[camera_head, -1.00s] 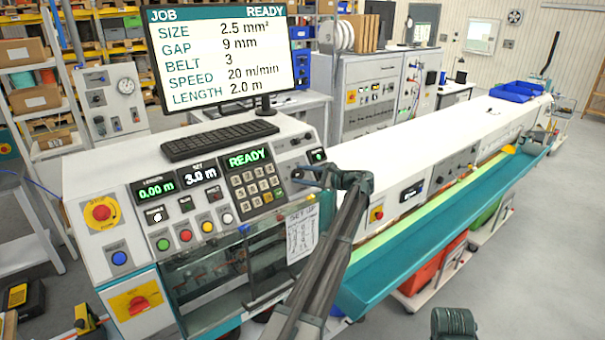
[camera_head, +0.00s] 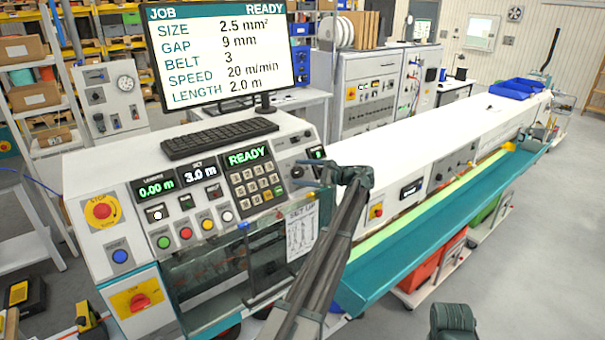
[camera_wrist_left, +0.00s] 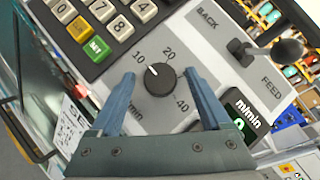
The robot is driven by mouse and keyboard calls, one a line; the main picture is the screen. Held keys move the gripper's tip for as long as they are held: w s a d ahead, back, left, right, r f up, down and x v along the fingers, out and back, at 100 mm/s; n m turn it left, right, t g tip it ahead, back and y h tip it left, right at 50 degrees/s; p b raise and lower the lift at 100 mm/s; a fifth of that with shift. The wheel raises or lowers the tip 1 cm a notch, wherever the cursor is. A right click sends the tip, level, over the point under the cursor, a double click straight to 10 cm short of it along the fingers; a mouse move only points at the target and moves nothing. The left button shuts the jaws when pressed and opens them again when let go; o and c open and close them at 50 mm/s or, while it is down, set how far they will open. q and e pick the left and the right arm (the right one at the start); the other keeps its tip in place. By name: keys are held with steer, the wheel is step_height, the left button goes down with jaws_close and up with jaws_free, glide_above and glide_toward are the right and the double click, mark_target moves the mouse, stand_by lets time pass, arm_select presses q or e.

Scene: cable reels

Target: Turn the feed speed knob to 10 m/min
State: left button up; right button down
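In the left wrist view the mark points up and left, close to the 10 and left of the 20. A 40 is printed at lower right. My left gripper (camera_wrist_left: 160,76) is open, with one blue finger on each side of the knob and a visible gap on both sides. In the head view my left gripper (camera_head: 297,171) reaches the panel right of the keypad, its fingertips around the small knob. A m/min display (camera_wrist_left: 240,112) is partly hidden by a finger.
The monitor (camera_head: 224,55) reads SPEED 20 m/min. The keypad (camera_head: 256,185) is left of the knob, and a black-handled BACK/FEED lever (camera_wrist_left: 285,50) stands at its right. A keyboard (camera_head: 220,138) lies above the panel. A red stop button (camera_head: 101,211) is at far left.

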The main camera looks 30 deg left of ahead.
arm_select(q)
steer(key=w+d+r+p, duration=0.1)
steer(key=d+r+p, duration=0.1)
steer(key=d, duration=1.1)
steer(key=shift+d, duration=0.35)
steer(key=s+d+f+n+t+h+b, duration=0.1)
steer(key=s+d+f+h+b, duration=0.3)
steer(key=s+d+f+b, duration=0.55)
steer(key=s+d+f+n+t+h+b, duration=0.15)
steer(key=s+d+f+h, duration=0.35)
steer(key=s+f, duration=0.85)
steer(key=s+d+f+n+g+h+b, duration=0.1)
steer(key=s+d+f+h+b, duration=0.5)
steer(key=s+d+f, duration=0.7)
steer(key=s+d+n+b, duration=0.1)
steer(key=s+d, duration=0.1)
steer(key=s, duration=0.2)
steer(key=shift+f, duration=0.4)
steer(key=shift+g, duration=0.25)
